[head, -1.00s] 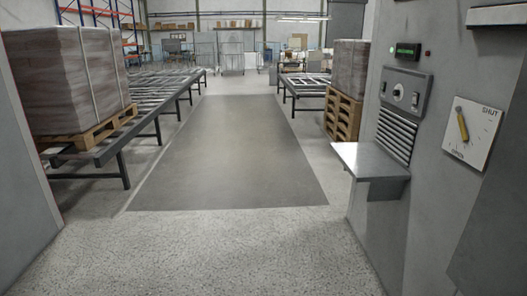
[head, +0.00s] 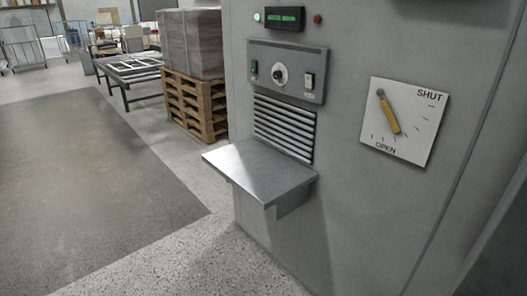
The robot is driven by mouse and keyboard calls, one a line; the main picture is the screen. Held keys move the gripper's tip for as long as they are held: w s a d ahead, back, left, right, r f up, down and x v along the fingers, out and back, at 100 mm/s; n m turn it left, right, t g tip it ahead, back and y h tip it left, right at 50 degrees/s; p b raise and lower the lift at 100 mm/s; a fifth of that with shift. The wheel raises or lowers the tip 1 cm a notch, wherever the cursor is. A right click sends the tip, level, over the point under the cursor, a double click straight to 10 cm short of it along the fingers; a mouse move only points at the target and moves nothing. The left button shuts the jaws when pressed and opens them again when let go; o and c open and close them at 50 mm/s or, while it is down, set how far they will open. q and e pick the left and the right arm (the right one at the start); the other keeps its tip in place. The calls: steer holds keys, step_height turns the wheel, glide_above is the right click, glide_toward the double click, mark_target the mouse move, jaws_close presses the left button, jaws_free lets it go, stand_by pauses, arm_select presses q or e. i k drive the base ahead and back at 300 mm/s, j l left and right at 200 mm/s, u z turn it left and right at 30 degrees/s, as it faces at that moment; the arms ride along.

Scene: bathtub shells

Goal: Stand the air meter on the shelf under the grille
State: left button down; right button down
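The shelf (head: 258,172) is a bare grey metal ledge on the machine's wall, right of the middle in the head view. Nothing stands on it. The grille (head: 284,128) is a set of dark horizontal slats just above the shelf. I see no air meter in this view. Neither of my grippers shows.
Above the grille are a control panel (head: 286,72) with a knob and switches, and a green display (head: 284,17). A dial plate (head: 404,122) with a yellow lever is to the right. A loaded pallet (head: 194,104) stands behind. The floor mat (head: 90,190) is clear.

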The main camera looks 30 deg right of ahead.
mark_target(249, 167)
steer(key=i+j+z, duration=0.15)
steer(key=i+z, duration=0.25)
steer(key=i+j+z, duration=0.2)
steer(key=z, duration=0.25)
steer(key=i+j+z, duration=0.55)
steer(key=j+z, duration=0.25)
steer(key=i+j+z, duration=0.15)
steer(key=j+z, duration=0.3)
